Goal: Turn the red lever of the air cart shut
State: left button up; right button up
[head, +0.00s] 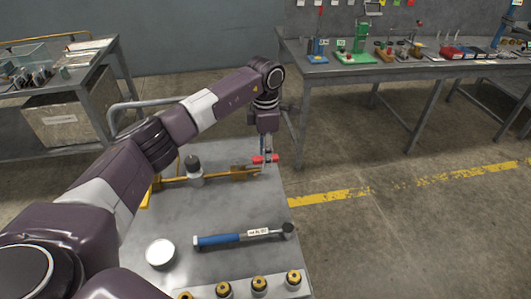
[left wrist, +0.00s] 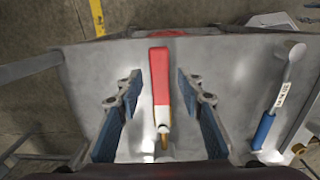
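The red lever (head: 258,159) sits at the right end of a brass pipe (head: 222,175) on the grey cart top. My left gripper (head: 265,152) reaches down over it and hides its middle in the head view. In the left wrist view the red lever (left wrist: 161,75) runs upright in the picture between the two finger pads. My left gripper (left wrist: 159,80) is open there, with a gap on each side of the lever. My right gripper is in neither view.
On the cart top (head: 220,218) lie a blue-handled hammer-like tool (head: 222,239), a white round lid (head: 160,253) and several yellow-and-black caps (head: 259,284). A workbench (head: 350,68) stands behind right, a metal table (head: 70,85) at left. Floor right of the cart is clear.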

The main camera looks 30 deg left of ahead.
pick_arm(q)
jog(key=shift+c, duration=0.2)
grip_shut()
dwell(0.3)
